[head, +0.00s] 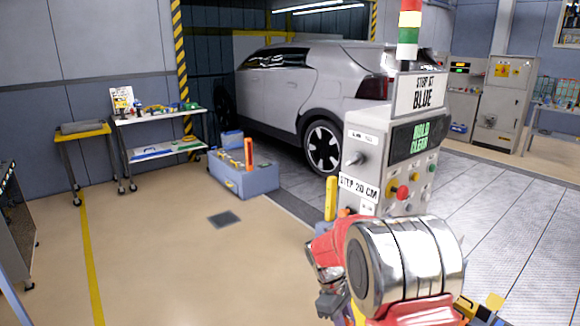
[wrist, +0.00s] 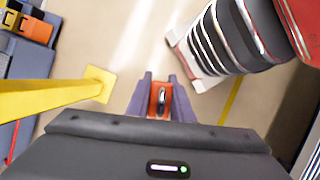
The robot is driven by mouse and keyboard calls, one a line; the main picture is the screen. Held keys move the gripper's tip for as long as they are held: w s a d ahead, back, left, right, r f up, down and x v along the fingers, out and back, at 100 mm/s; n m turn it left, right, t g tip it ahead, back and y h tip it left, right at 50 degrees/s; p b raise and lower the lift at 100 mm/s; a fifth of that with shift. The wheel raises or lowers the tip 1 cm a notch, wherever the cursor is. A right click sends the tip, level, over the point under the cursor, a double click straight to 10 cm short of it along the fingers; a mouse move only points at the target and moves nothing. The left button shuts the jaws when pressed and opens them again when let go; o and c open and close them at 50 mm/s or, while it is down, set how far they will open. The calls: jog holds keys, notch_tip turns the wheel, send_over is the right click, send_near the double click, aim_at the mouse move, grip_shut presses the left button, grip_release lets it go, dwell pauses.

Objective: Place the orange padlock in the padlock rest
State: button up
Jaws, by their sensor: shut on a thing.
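In the wrist view my gripper (wrist: 161,92) has its two purple-grey fingers closed on the sides of the orange padlock (wrist: 154,101). Its metal shackle shows between the fingers, and floor shows beyond. In the head view my gripper (head: 330,302) is low, just right of centre, in front of the control pedestal; the padlock cannot be made out there. I cannot pick out the padlock rest for certain in either view. A blue-grey holder with an orange and a yellow block (wrist: 38,30) shows at the top left of the wrist view, apart from my gripper.
A yellow post (wrist: 50,96) stands left of my gripper in the wrist view. The control pedestal (head: 372,165) stands behind my arm. A blue-grey bin (head: 245,180), a white cart (head: 155,125) and a car (head: 300,85) are farther back. The floor at left is open.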

aim_at(346, 320)
jog(key=shift+s+a+r+m, duration=0.3)
jog(key=shift+r+m, duration=0.15)
jog(key=shift+m, duration=0.45)
jog(key=r+m, duration=0.1)
jog(key=m, duration=0.1)
jog(key=a+r+m+g+y, duration=0.1)
jog(key=m, duration=0.1)
jog(key=w+r+m+y, duration=0.1)
jog(key=r+m, duration=0.1)
jog(key=shift+a, duration=0.25)
jog(key=shift+w+d+r+m+g+y, duration=0.15)
jog(key=shift+w+d+r+m+y, duration=0.2)
jog(key=shift+w+r+m, duration=0.25)
jog(key=shift+w+d+r+m+g+y, duration=0.15)
jog(key=shift+w+d+r+m+y, duration=0.1)
jog(key=shift+w+r+m+y, duration=0.25)
jog(key=shift+d, duration=0.45)
jog(key=w+x, duration=0.1)
jog(key=x, duration=1.3)
jog(key=shift+w+f, duration=0.25)
jog(key=shift+f, duration=0.2)
